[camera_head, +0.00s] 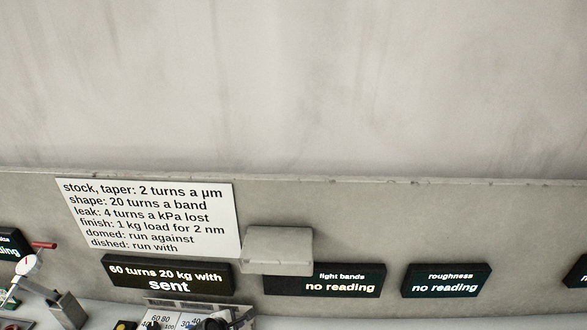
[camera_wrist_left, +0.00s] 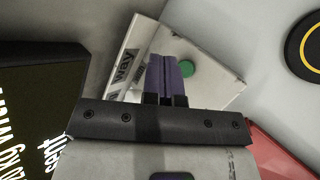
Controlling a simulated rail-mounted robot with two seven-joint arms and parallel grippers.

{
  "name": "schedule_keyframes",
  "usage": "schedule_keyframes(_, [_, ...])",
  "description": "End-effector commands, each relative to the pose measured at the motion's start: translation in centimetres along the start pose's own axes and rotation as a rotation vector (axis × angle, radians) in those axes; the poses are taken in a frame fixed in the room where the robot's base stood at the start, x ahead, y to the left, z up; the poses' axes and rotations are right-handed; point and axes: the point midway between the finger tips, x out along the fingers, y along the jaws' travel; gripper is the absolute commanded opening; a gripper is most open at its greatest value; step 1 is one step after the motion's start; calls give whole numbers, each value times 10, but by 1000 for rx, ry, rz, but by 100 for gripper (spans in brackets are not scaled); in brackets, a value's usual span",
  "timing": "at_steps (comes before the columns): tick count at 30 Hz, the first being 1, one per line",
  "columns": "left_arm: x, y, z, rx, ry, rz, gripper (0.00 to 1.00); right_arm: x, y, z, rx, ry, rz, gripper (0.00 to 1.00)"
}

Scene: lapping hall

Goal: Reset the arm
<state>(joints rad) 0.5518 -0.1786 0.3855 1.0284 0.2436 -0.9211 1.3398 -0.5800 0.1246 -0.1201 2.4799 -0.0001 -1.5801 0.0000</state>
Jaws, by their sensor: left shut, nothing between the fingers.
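My left gripper (camera_wrist_left: 170,75) shows in the left wrist view with its purple fingers together and nothing between them. The fingers appear over a pale plate (camera_wrist_left: 217,75) with a green round button (camera_wrist_left: 186,68) beside them. A label on the plate's raised side (camera_wrist_left: 125,60) reads "way". I cannot tell whether the fingers touch the plate. Dark parts at the bottom edge of the head view are too cut off to tell apart. My right gripper is in neither view.
A dark display (camera_head: 168,275) reads "60 turns 20 kg with sent". A white notice (camera_head: 150,215) and a grey box (camera_head: 277,250) are beside it. Other displays (camera_head: 325,281) (camera_head: 446,281) read "no reading". A yellow-ringed black disc (camera_wrist_left: 306,47) is right.

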Motion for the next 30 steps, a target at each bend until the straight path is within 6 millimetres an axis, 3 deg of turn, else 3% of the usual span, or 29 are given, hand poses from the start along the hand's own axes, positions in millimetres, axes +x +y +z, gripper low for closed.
schedule_keyframes(5, [-1,-15,2,322,-28,-93,0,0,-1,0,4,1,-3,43])
schedule_keyframes(8, [-14,-8,2,538,-40,-120,0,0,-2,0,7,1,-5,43])
schedule_keyframes(11, [-41,17,7,779,-31,-109,0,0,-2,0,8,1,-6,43])
schedule_keyframes(14, [-81,51,18,1045,6,-77,0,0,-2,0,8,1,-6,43])
schedule_keyframes(17, [-129,84,29,1283,78,-39,0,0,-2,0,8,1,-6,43])
schedule_keyframes(19, [-162,93,34,1432,137,-31,0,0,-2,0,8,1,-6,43])
schedule_keyframes(22, [-203,84,36,1609,218,-47,0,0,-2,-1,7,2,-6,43])
schedule_keyframes(25, [-239,57,37,1741,285,-76,0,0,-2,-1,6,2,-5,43])
schedule_keyframes(30, [-287,-22,38,1878,341,-131,0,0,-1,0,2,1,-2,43])
